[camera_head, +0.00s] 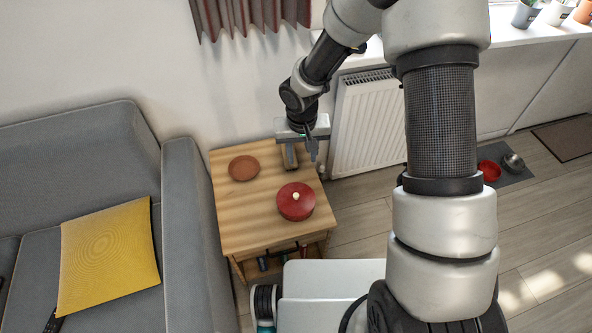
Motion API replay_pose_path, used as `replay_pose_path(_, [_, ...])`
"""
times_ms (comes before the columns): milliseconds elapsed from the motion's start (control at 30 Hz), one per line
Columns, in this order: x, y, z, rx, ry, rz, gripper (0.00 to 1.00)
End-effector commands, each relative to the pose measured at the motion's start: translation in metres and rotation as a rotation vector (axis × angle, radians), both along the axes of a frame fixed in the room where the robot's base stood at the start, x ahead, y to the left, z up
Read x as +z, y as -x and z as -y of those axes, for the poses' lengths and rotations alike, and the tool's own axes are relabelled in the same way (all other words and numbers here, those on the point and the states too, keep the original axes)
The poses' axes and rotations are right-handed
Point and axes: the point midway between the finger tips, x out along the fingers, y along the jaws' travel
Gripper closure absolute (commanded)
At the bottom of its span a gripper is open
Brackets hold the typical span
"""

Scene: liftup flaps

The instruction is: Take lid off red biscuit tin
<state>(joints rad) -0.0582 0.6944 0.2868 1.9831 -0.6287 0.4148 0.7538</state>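The red biscuit tin (295,207) stands on the right front part of a small wooden table. It is round, and its red lid (285,195) with a pale knob (296,196) is on top. My gripper (302,158) hangs above the back right of the table, behind the tin in the picture and apart from it. Its fingers look spread, with nothing clearly held between them.
A round brown plate (243,168) lies at the table's back left. The wooden table (245,222) has bare room at its front left. A grey sofa (190,220) stands close on the left. A white radiator (366,125) is behind right.

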Motion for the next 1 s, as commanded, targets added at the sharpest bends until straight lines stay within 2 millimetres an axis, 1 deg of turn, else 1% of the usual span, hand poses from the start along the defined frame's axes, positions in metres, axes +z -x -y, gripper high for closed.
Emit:
replay_pose_path(33, [-0.022, 0.002, -0.006, 0.0, -0.012, -0.014, 0.61])
replay_pose_path(100, [-0.036, 0.003, -0.012, 0.002, -0.022, -0.024, 0.61])
replay_pose_path(200, [-0.052, 0.004, -0.017, 0.002, -0.03, -0.03, 0.61])
replay_pose_path(267, [-0.062, 0.003, -0.017, 0.002, -0.031, -0.031, 0.61])
replay_pose_path(600, [-0.135, -0.005, -0.017, 0.002, -0.028, -0.032, 0.61])
replay_pose_path(733, [-0.154, -0.008, -0.017, 0.002, -0.029, -0.031, 0.61])
replay_pose_path(800, [-0.16, -0.009, -0.017, 0.001, -0.029, -0.03, 0.61])
replay_pose_path(933, [-0.166, -0.01, -0.017, 0.002, -0.029, -0.03, 0.61])
replay_pose_path(1000, [-0.174, -0.009, -0.017, 0.002, -0.029, -0.031, 0.61])
